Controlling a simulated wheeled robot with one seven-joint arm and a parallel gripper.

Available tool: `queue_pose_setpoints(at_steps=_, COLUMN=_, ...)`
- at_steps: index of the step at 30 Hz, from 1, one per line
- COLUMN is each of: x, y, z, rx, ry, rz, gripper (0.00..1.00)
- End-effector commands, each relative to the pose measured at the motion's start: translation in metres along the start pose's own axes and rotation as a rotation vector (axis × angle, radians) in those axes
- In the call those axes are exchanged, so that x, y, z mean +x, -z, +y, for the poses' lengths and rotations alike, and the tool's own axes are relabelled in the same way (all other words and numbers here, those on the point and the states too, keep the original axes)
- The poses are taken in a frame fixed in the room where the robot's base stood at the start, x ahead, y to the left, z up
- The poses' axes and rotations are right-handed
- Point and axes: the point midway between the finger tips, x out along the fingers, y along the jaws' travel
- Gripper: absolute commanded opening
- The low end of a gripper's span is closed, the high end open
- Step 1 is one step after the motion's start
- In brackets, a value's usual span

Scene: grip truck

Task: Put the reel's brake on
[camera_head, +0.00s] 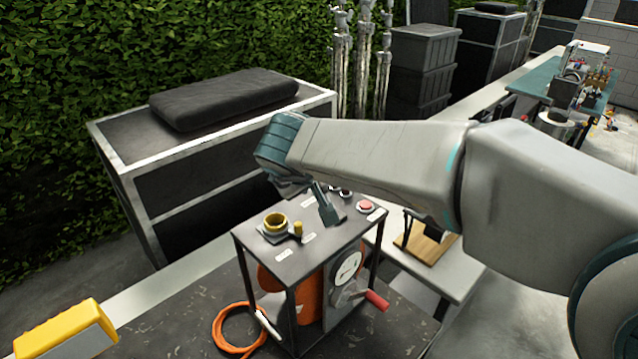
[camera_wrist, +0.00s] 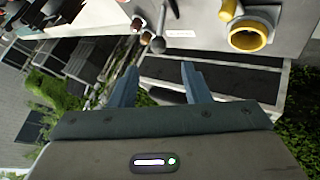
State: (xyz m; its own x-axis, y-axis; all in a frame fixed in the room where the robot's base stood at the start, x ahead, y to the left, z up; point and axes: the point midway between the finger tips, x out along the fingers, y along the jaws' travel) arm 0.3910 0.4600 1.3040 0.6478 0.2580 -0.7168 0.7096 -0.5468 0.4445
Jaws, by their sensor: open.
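The reel unit is a dark open frame with a grey top panel (camera_head: 288,262) and an orange reel (camera_head: 310,295) inside. A crank with a red handle (camera_head: 376,299) and a round pale dial (camera_head: 347,268) are on its right side. My gripper (camera_head: 327,214) is open and empty over the top panel, partly hidden by my arm. In the wrist view its two fingers (camera_wrist: 159,68) point toward the panel's edge, and a thin rod with a dark ball end (camera_wrist: 158,45) appears just beyond them. I cannot tell which part is the brake.
The panel also has a yellow-ringed socket (camera_head: 275,222), a small yellow post (camera_head: 298,229) and a pink button (camera_head: 366,205). A black-panelled case (camera_head: 190,190) stands behind at left. An orange cable loop (camera_head: 238,330) lies beside the reel frame. A yellow object (camera_head: 75,330) is at front left.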

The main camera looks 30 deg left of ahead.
Motion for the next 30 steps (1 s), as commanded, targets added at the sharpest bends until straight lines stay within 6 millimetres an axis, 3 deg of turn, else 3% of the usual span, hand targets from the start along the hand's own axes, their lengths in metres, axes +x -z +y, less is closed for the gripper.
queue_pose_setpoints(at_steps=3, x=-0.018, y=0.0, z=0.0, rx=0.001, ry=-0.001, rz=0.002, gripper=0.43)
queue_pose_setpoints(at_steps=7, x=-0.027, y=0.0, z=-0.001, rx=-0.001, ry=0.0, rz=0.0, gripper=0.43)
queue_pose_setpoints(at_steps=25, x=-0.029, y=0.0, z=0.001, rx=0.002, ry=-0.003, rz=0.003, gripper=0.43)
queue_pose_setpoints(at_steps=28, x=-0.026, y=0.002, z=0.014, rx=0.032, ry=-0.034, rz=0.039, gripper=0.43)
queue_pose_setpoints(at_steps=30, x=-0.024, y=0.003, z=0.034, rx=0.075, ry=-0.079, rz=0.096, gripper=0.43)
